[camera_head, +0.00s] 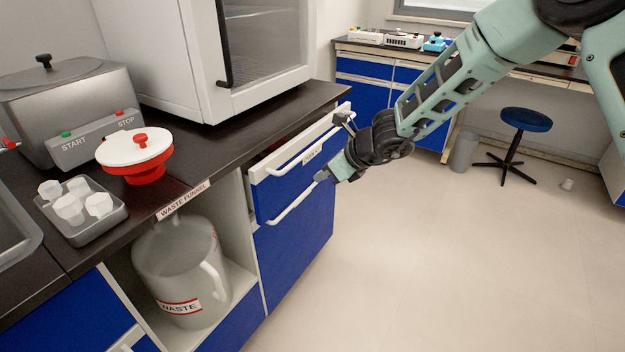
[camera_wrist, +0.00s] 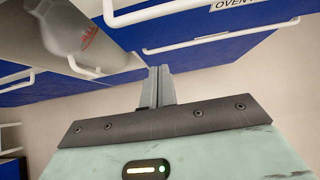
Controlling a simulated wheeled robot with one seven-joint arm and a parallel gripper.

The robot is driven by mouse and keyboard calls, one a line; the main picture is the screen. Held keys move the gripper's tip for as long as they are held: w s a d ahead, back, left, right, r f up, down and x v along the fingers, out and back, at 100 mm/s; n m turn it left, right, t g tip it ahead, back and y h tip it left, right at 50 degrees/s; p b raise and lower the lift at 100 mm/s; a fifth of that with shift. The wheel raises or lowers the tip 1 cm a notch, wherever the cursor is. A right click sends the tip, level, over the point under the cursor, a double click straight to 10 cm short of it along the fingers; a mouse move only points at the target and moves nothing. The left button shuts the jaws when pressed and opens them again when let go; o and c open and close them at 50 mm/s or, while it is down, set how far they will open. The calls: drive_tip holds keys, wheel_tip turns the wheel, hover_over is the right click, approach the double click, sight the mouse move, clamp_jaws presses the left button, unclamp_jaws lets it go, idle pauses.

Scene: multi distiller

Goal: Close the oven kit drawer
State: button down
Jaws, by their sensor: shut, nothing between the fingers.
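The oven kit drawer (camera_head: 288,188) is the labelled top blue drawer in the cabinet under the white oven. It stands partly open, with a gap behind its white top edge. Its white handle (camera_head: 294,159) runs along the upper front. In the wrist view the drawer front (camera_wrist: 210,22) crosses the top, with part of its label (camera_wrist: 228,4) showing. My gripper (camera_head: 321,177) is shut and empty, just in front of the drawer front near its right end. Its closed fingers also show in the wrist view (camera_wrist: 159,72). I cannot tell whether they touch the drawer.
A second white handle (camera_head: 293,204) sits below on the lower blue front. An open bay at left holds a waste jug (camera_head: 182,270). The white oven (camera_head: 205,60) stands on the dark counter above. A blue stool (camera_head: 526,120) is at the back right.

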drive_tip(key=t+y+b, duration=0.5)
drive_tip(key=y, duration=0.2)
approach(297, 170)
drive_tip(key=b+x, duration=0.1)
drive_tip(key=x, duration=0.5)
drive_tip(key=shift+w+a+r+b, duration=0.15)
drive_tip(key=shift+w+a+b, duration=0.05)
drive_tip(key=shift+a+b, duration=0.2)
drive_tip(key=b+x, duration=0.2)
drive_tip(key=x, duration=0.2)
drive_tip(key=shift+w+a, duration=0.1)
drive_tip(key=shift+a, duration=0.1)
drive_tip(key=shift+r, duration=0.3)
